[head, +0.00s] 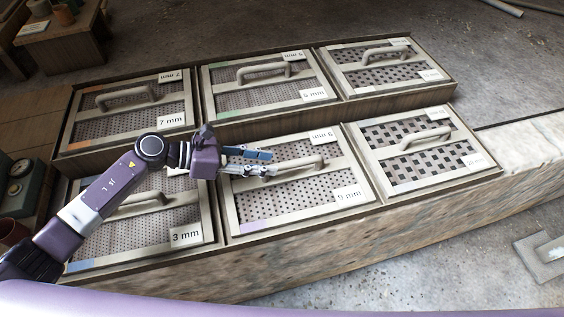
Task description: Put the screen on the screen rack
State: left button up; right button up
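Several framed mesh screens lie in a two-row wooden rack (330,237), each with a bar handle and a size label. The 9 mm screen (290,205) is in the middle of the front row, flat in its bay. The 3 mm screen (135,238) is at front left, partly hidden by my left arm. My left gripper (270,164) is over the back left part of the 9 mm screen, its fingers spread apart and pointing right, by the left end of that screen's handle (305,163). I cannot tell whether it touches the handle. My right gripper is not in view.
The back row holds the 7 mm screen (130,108), the 5 mm screen (265,80) and a coarser screen (390,66). Another coarse screen (420,150) is at front right. A flat grey plate (543,254) lies at far right. A wooden box (68,45) stands at back left.

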pick_arm(q)
jog(key=shift+v, duration=2.3)
jog(key=shift+r, duration=0.1)
